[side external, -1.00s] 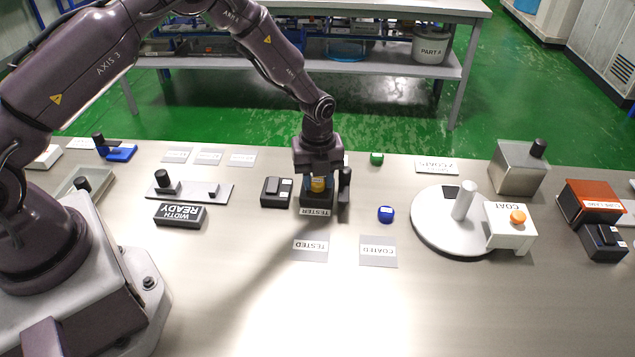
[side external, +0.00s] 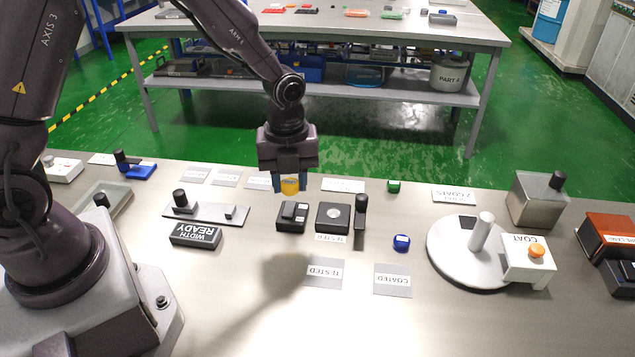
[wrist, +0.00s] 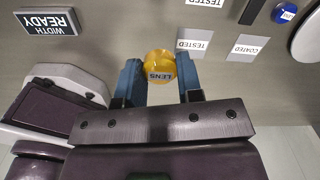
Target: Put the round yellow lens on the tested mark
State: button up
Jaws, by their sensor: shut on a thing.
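The round yellow lens (side external: 290,186) is held between the fingers of my gripper (side external: 289,184), above the table and behind the black tester. In the wrist view the lens (wrist: 160,66) shows a "LENS" label and sits between the blue fingertips of my gripper (wrist: 160,78). The tested mark (side external: 324,273) is a grey plate with a white "TESTED" label, lying flat and bare at the front of the table. It also shows in the wrist view (wrist: 194,43), beyond the lens. The tester (side external: 333,217) has an empty round spot on top.
The coated mark (side external: 393,281) lies right of the tested mark. A blue round piece (side external: 401,243) and a green one (side external: 393,187) stand nearby. A black box (side external: 292,217) is left of the tester; the white turntable (side external: 450,262) is at right.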

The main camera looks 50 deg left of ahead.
jog(key=s+d+m, duration=0.6)
jog(key=s+m, duration=0.3)
jog(key=s, duration=0.4)
send_over(325, 272)
jog(key=f, duration=0.9)
jog(key=shift+s+f, duration=0.25)
jog(key=shift+f, duration=0.05)
jog(key=shift+w+f, duration=0.15)
jog(key=shift+f, duration=0.75)
jog(key=shift+w+f, duration=0.1)
jog(key=shift+f, duration=0.8)
jog(key=shift+f, duration=0.15)
jog(key=o, duration=0.9)
jog(key=shift+o, duration=0.2)
